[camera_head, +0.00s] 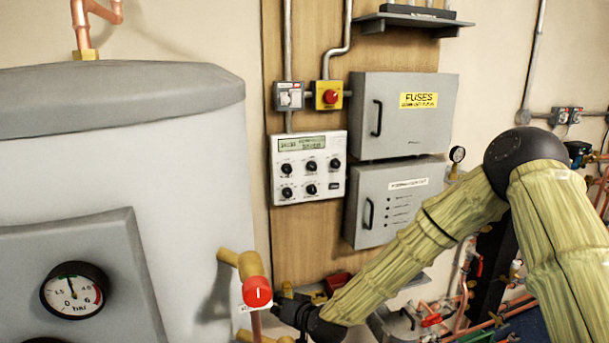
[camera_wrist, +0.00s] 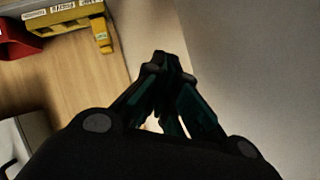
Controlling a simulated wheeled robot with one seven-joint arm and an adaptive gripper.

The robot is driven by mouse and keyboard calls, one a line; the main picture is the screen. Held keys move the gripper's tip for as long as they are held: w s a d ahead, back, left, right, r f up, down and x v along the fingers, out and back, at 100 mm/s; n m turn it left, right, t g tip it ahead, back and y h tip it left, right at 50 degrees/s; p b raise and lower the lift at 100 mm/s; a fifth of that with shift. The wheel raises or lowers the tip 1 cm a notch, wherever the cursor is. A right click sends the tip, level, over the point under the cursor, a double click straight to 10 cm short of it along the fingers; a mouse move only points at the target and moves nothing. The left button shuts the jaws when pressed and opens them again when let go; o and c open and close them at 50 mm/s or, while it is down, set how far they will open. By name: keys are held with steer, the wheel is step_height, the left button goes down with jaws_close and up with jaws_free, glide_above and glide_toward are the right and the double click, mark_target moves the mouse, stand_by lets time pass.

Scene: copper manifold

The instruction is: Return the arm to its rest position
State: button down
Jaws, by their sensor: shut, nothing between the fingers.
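My arm, in a yellow-green ribbed covering, reaches in from the right in the head view and bends down to the lower middle. My gripper shows in the wrist view (camera_wrist: 165,62) with its fingertips together and nothing between them. In the head view the dark gripper end (camera_head: 282,306) is close to the red-capped valve (camera_head: 257,291) on the tank; whether they touch cannot be told. The fingertips are hard to make out there.
A large grey tank (camera_head: 150,150) with a pressure gauge (camera_head: 74,290) fills the left. A wooden board (camera_head: 305,240) carries a controller (camera_head: 308,168), a fuse box (camera_head: 405,115) and a second grey box (camera_head: 395,203). Copper pipes and valves crowd the lower right. A yellow bracket (camera_wrist: 65,18) shows in the wrist view.

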steer(key=s+d+f+g+h, duration=0.25)
steer(key=s+d+f, duration=0.45)
steer(key=s+f, duration=0.4)
steer(key=s+d+f+g+h, duration=0.1)
steer(key=s+d+f+g, duration=0.35)
steer(key=s+f, duration=0.75)
steer(key=s+d+f+g+h, duration=0.1)
steer(key=s+d+f+h, duration=0.1)
steer(key=s+d, duration=0.7)
steer(key=s+d+f+g+h, duration=0.2)
steer(key=s+d, duration=0.7)
steer(key=s, duration=0.5)
steer(key=shift+s+f+m, duration=0.35)
steer(key=shift+f+m, duration=0.05)
steer(key=c, duration=2.2)
jaws_free()
